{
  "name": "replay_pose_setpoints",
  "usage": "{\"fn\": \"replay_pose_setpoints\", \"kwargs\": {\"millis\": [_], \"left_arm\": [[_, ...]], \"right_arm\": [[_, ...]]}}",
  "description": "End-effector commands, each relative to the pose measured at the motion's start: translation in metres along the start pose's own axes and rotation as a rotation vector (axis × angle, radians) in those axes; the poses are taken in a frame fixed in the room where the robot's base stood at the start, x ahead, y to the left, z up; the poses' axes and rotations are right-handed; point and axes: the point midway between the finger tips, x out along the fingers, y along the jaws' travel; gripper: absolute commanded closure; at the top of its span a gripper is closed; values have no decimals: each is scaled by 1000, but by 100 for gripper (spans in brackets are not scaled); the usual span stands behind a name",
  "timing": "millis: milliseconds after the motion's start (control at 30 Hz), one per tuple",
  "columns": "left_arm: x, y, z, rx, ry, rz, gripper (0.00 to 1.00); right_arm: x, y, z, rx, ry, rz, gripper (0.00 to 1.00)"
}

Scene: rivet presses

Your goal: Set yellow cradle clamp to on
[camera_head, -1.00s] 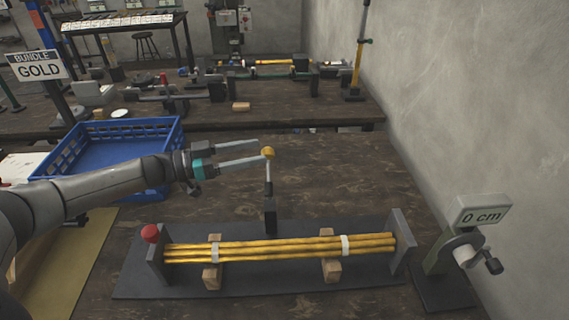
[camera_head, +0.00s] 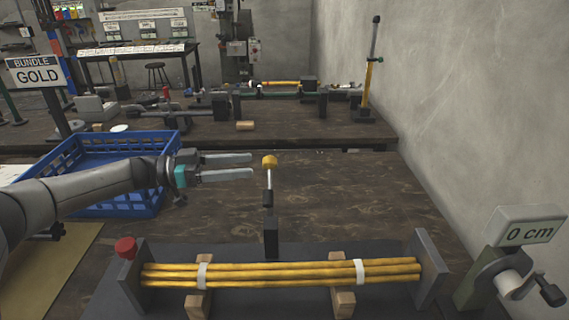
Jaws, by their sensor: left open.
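The lever stands about upright. A bundle of yellow rods (camera_head: 290,267) with white bands lies across the cradle, on wooden blocks. My left gripper (camera_head: 252,167) reaches in from the left and is open. Its fingertips point at the knob and end just left of it, with a small gap in the picture. My right gripper is not in view.
A blue crate (camera_head: 70,160) stands behind my left arm. A red knob (camera_head: 126,247) tops the cradle's left end. A crank with a "0 cm" display (camera_head: 530,232) is at the right. A "BUNDLE GOLD" sign (camera_head: 36,72) stands at the left. The table right of the lever is clear.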

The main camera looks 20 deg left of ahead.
Motion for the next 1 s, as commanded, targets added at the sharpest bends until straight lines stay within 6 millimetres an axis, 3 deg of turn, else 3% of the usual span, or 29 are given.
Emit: {"fn": "replay_pose_setpoints", "kwargs": {"millis": [233, 300, 433, 600, 867, 1000], "left_arm": [[55, 0, 0, 2, 3, 3, 30], [68, 0, 1, 2, 1, 2, 30], [85, 0, 1, 1, 1, 2, 30], [96, 0, 1, 0, 0, 0, 30], [98, 0, 0, 0, -1, -1, 30], [97, 0, 0, 0, -1, -1, 42]], "right_arm": [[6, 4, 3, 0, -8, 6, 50], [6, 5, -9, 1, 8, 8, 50], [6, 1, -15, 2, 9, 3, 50], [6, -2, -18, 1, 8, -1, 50], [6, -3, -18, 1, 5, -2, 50], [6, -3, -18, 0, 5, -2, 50]]}}
